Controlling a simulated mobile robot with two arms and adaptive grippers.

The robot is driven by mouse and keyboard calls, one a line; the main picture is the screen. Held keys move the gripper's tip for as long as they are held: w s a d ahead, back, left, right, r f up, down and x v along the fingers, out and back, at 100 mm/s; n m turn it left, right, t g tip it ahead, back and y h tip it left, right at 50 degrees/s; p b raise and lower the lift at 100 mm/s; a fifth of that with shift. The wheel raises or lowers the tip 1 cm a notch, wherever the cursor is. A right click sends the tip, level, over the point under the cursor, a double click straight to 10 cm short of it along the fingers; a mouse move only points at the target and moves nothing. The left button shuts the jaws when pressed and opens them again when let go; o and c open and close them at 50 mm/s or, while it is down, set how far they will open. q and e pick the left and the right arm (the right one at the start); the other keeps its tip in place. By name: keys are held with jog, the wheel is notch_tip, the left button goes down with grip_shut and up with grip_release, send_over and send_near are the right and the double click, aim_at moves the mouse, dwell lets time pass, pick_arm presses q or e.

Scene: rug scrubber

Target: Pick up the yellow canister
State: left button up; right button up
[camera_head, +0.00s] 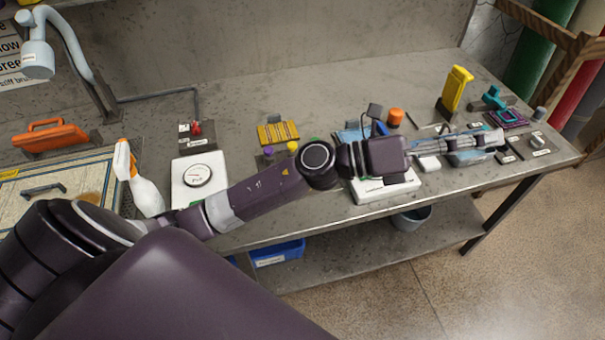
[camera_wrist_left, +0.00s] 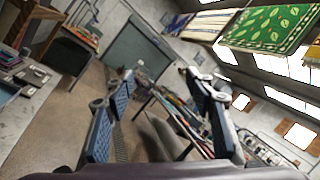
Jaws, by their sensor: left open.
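A tall yellow object (camera_head: 457,88), the one that best fits the yellow canister, stands upright near the back right of the grey workbench in the head view. My left gripper (camera_head: 492,139) reaches across the bench from the left, in front of and to the right of the yellow object and apart from it. In the left wrist view, its two fingers (camera_wrist_left: 160,78) are spread wide with nothing between them. The yellow object does not show in the left wrist view. My right gripper is not in view.
An orange-capped item (camera_head: 395,116) and a teal tool (camera_head: 494,97) stand near the yellow object. The bench's back middle is clear.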

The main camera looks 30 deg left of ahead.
pick_arm(q)
jog(key=s+a+f+m+g+y, duration=0.1)
jog(key=a+f+m+g+y, duration=0.15)
jog(key=f+m+g, duration=0.35)
jog(key=s+a+f+m+g+y, duration=0.15)
jog(key=f+m+g+y, duration=0.25)
jog(key=f+m, duration=0.45)
jog(key=a+f+y, duration=0.1)
jog(key=a+y, duration=0.2)
jog(key=a, duration=0.6)
jog(key=w+a+f+m+g+y, duration=0.1)
jog(key=a+y, duration=0.3)
jog(key=a, duration=0.5)
jog(key=a+f+y, duration=0.1)
jog(key=a+y, duration=0.3)
jog(key=a, duration=0.6)
jog(key=shift+w+f+g, duration=0.15)
jog(key=shift+f+g, duration=0.15)
jog(key=shift+a+f, duration=0.1)
jog(key=shift+a, duration=0.25)
jog(key=shift+f+p, duration=0.6)
jog(key=shift+f, duration=0.3)
jog(key=f+p, duration=0.2)
jog(key=f, duration=0.1)
jog(key=f+p, duration=0.1)
jog(key=f, duration=0.1)
jog(key=shift+s+d, duration=0.2)
jog(key=shift+s, duration=0.15)
jog(key=shift+f, duration=0.3)
jog(key=shift+c, duration=0.6)
